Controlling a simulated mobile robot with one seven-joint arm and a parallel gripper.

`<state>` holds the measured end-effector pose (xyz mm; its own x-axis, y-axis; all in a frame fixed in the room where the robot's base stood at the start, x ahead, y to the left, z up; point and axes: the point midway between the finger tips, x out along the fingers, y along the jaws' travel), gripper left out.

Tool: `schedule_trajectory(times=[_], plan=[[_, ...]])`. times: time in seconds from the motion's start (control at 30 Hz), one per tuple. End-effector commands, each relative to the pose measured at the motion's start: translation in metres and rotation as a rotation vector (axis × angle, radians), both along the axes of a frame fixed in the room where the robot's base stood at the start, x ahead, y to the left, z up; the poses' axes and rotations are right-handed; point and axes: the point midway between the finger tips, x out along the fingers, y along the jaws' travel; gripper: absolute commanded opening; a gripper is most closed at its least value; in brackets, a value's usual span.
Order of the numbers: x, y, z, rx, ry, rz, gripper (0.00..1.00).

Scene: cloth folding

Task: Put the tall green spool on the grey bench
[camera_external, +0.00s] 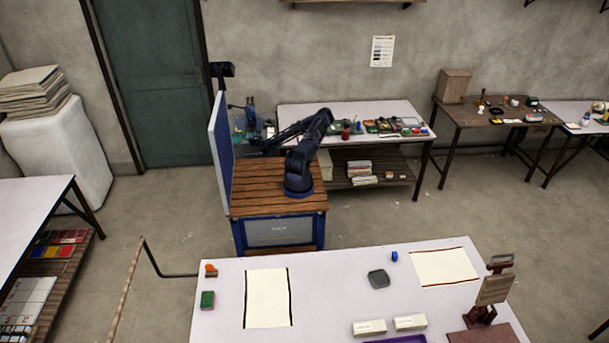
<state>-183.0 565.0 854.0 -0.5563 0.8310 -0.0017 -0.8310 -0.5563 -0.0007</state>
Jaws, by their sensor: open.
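No tall green spool can be made out for sure. Small green and blue items stand by the bench's left end, too small and partly hidden to name. A short green block (207,299) lies on the near light-topped table (340,275). Which surface is the grey bench, I cannot tell.
A blue upright panel (222,150) stands on the cart's left side. Several small items lie along the far bench's front right. A brown table (462,116) stands to its right. The near table holds sheets, an orange item (211,270) and a dark tray (378,279).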

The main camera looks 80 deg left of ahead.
Motion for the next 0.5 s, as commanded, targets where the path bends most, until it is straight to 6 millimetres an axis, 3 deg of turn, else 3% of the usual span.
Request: schedule_trajectory(times=[0.5], plan=[[-0.034,0.051,0.002,0.002,0.0,0.0,0.56]])
